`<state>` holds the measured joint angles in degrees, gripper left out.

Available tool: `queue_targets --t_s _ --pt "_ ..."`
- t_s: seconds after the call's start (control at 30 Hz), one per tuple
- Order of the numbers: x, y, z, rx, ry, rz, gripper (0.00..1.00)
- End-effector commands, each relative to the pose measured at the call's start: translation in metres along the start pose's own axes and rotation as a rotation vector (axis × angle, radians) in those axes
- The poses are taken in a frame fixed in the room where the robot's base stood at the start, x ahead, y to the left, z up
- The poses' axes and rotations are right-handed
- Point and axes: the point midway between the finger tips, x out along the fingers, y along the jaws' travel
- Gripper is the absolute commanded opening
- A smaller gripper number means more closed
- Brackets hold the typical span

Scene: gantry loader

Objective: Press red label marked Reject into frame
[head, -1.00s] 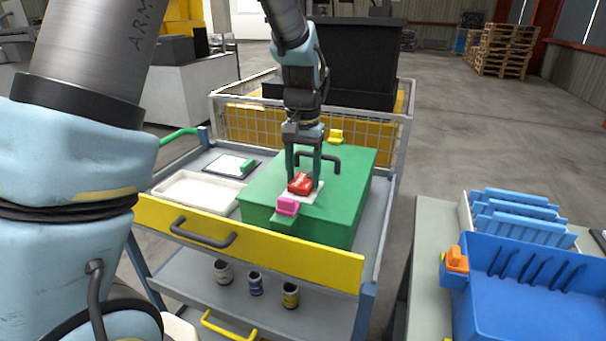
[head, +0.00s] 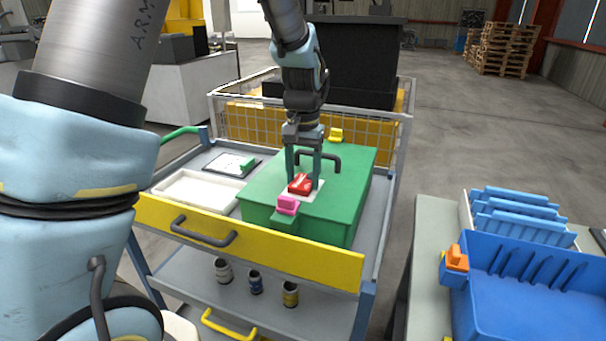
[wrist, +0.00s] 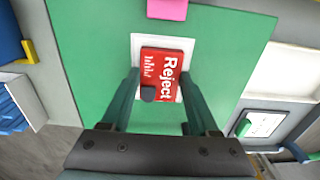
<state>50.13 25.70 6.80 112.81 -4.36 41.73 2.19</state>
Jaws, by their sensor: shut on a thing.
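The red label (wrist: 168,72) reads "Reject" in white and has a dark round knob at one corner. It lies over the white square frame (wrist: 137,45) on top of the green box (wrist: 85,60), slightly turned relative to it. White margin shows around the label in the wrist view; I cannot tell whether it is fully seated. My gripper (wrist: 160,82) is shut on the label, one finger on each side. In the head view my gripper (head: 303,183) points straight down over the red label (head: 299,186) near the front edge of the green box (head: 345,190).
A pink block (head: 287,204) sits just in front of the frame. A dark handle (head: 325,158) rises behind my gripper, with a yellow piece (head: 336,135) beyond. A white tray (head: 165,190) and a clipboard (head: 222,162) lie left. A blue bin (head: 540,300) stands right.

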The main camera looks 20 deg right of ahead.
Motion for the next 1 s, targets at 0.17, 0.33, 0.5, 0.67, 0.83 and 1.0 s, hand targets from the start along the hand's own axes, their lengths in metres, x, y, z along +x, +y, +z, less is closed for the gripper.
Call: queue_targets --t_s 0.17,0.33,0.5,0.67,0.83,1.0 --pt "0.0021 0.0 -0.0001 0.0 0.0 0.0 0.08" --pt "0.002 0.0001 0.0 0.0 0.0 0.0 0.66" --pt "0.002 0.0001 0.0 0.0 0.0 0.0 0.85" --pt "0.002 0.0001 0.0 0.0 0.0 0.0 0.96" --pt "0.0021 0.0001 0.0 0.0 0.0 0.0 1.0" --pt "0.0021 0.0001 0.0 0.0 0.0 0.0 1.0"
